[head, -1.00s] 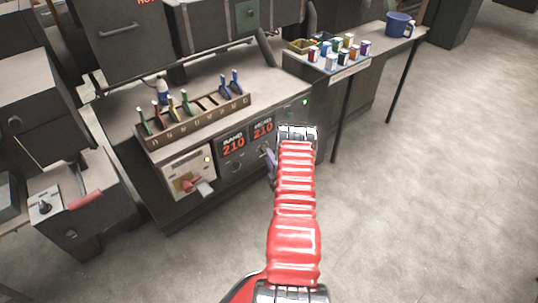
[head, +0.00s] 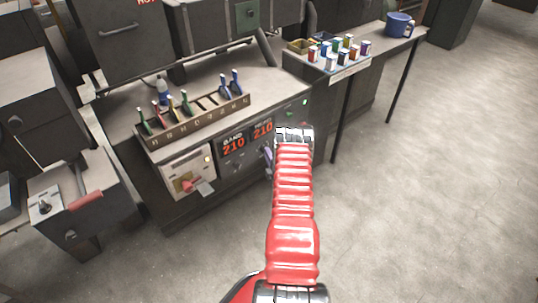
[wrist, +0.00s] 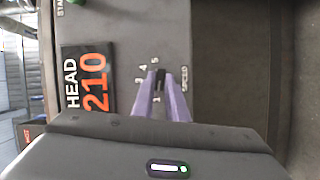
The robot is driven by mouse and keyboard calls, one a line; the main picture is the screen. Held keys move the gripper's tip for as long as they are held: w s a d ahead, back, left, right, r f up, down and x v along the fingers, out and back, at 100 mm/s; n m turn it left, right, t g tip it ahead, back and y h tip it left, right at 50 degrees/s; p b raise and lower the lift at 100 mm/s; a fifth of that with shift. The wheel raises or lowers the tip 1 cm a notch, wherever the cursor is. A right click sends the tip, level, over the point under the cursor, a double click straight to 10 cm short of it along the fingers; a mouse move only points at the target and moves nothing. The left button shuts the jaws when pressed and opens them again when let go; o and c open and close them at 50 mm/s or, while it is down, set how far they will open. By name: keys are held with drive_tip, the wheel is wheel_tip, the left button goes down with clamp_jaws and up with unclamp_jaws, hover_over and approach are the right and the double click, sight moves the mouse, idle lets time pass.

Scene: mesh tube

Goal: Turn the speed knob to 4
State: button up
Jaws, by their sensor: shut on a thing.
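The speed knob (wrist: 160,76) is a small dark knob on the grey control panel, seen in the wrist view between my purple fingertips. The printed numbers 1, 3, 4 and 5 show around it, and the word SPEED stands to its right. My gripper (wrist: 161,84) is shut on the knob, one finger on each side. The fingers hide part of the dial, and I cannot tell exactly which number the knob points to. In the head view, a purple finger of my gripper (head: 268,155) shows at the panel; my red arm hides the knob there.
The HEAD 210 display (wrist: 88,82) is left of the dial in the wrist view. Open floor lies right.

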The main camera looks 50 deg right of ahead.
drive_tip(key=shift+s+d+f, duration=0.1)
drive_tip(key=shift+s+d, duration=0.05)
drive_tip(key=shift+d, duration=0.2)
clamp_jaws()
drive_tip(key=shift+a, duration=0.35)
drive_tip(key=shift+m, duration=0.3)
drive_tip(key=m+y, duration=0.3)
drive_tip(key=m, duration=0.2)
drive_tip(key=d+m+y, duration=0.1)
drive_tip(key=m+y, duration=0.3)
drive_tip(key=m, duration=0.2)
drive_tip(key=r+m+y, duration=0.1)
drive_tip(key=m+y, duration=0.2)
drive_tip(key=m, duration=0.2)
drive_tip(key=shift+d+t, duration=0.3)
drive_tip(key=shift+d, duration=0.05)
drive_tip(key=shift+m, duration=0.3)
drive_tip(key=shift+d, duration=0.1)
